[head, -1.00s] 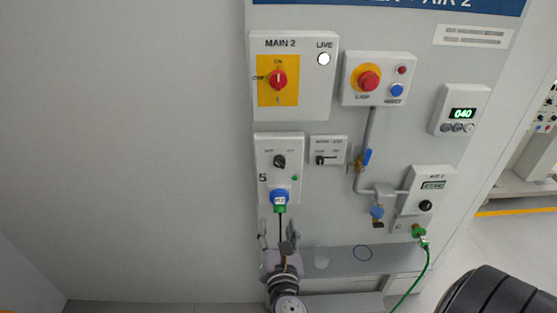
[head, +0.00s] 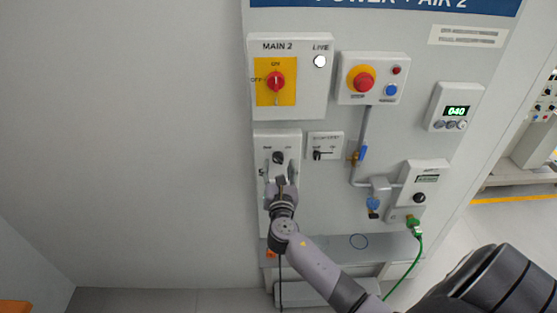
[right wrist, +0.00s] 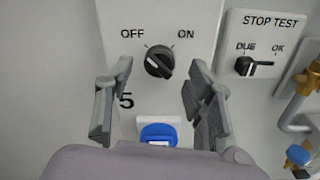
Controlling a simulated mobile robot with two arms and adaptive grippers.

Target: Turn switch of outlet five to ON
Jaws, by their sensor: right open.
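Outlet five's switch is a black rotary knob (right wrist: 159,61) on a pale panel (right wrist: 184,12), between the labels OFF at left and ON at right. Its grip bar slants from upper left, on the OFF side, to lower right. The knob also shows in the head view (head: 278,157). My right gripper (head: 279,170) is open in front of the panel, just below the knob. In the right wrist view its fingers (right wrist: 160,85) stand either side of the knob, with gaps on both sides. The blue plug (right wrist: 158,134) sits below the knob. My left gripper is not in view.
The stop test box (right wrist: 262,45) is close to the right of the panel. MAIN 2's red switch (head: 276,82) is above, with the LIVE lamp (head: 320,61) white. A red emergency button (head: 361,78) and air pipework (head: 359,130) are further right. The left wall is bare.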

